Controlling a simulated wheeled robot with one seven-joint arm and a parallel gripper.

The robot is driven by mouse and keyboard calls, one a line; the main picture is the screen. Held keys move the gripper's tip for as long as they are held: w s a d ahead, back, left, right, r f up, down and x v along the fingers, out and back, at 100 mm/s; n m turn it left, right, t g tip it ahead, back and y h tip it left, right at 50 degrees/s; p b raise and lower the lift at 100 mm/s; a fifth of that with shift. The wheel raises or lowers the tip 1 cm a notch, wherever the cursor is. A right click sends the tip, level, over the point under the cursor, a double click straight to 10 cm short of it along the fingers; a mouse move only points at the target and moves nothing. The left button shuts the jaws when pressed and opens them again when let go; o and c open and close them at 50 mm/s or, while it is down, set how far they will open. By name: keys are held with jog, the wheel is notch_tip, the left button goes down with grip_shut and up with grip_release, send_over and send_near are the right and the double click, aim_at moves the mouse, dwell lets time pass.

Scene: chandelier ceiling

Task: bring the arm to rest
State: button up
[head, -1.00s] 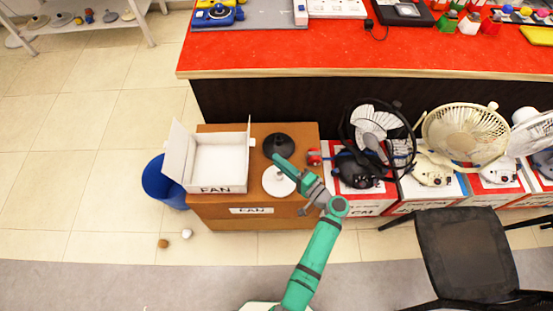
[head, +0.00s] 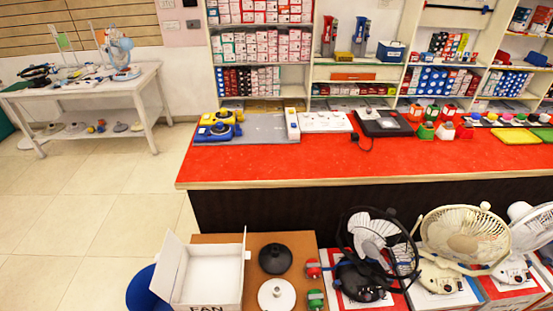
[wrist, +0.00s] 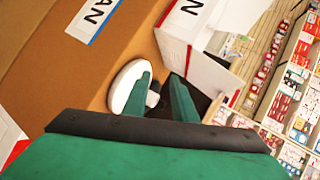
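My gripper (wrist: 161,78) shows in the wrist view, with two green fingers spread apart and nothing visible held between them. How far the fingertips are from the disc I cannot tell. In the head view the white disc (head: 277,294) lies on the brown carton, below a black disc (head: 275,259). My arm does not clearly show in the head view.
An open white box (head: 213,272) stands left of the discs, on the brown carton (head: 223,238). Several fans (head: 462,240) stand on boxes at the right. A red-topped counter (head: 300,165) runs behind. Tiled floor (head: 105,200) at the left is clear.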

jog(key=s+d+r+n+h, duration=0.1)
jog(key=s+h, duration=0.2)
jog(key=s, duration=0.5)
jog(key=s+d+r+n+h, duration=0.1)
jog(key=s+d+h, duration=0.15)
jog(key=s, duration=0.55)
jog(key=s+a+r+n+t, duration=0.1)
jog(key=s+r, duration=0.4)
jog(key=r, duration=0.6)
jog(key=s+a+r+n+t+h, duration=0.1)
jog(key=s+r+n+t, duration=0.2)
jog(key=r, duration=0.8)
jog(key=s+n, duration=0.1)
jog(key=n, duration=0.1)
jog(key=shift+s+r+n, duration=0.35)
jog(key=shift+s+n, duration=0.05)
jog(key=shift+w+h, duration=0.15)
jog(key=shift+h, duration=0.1)
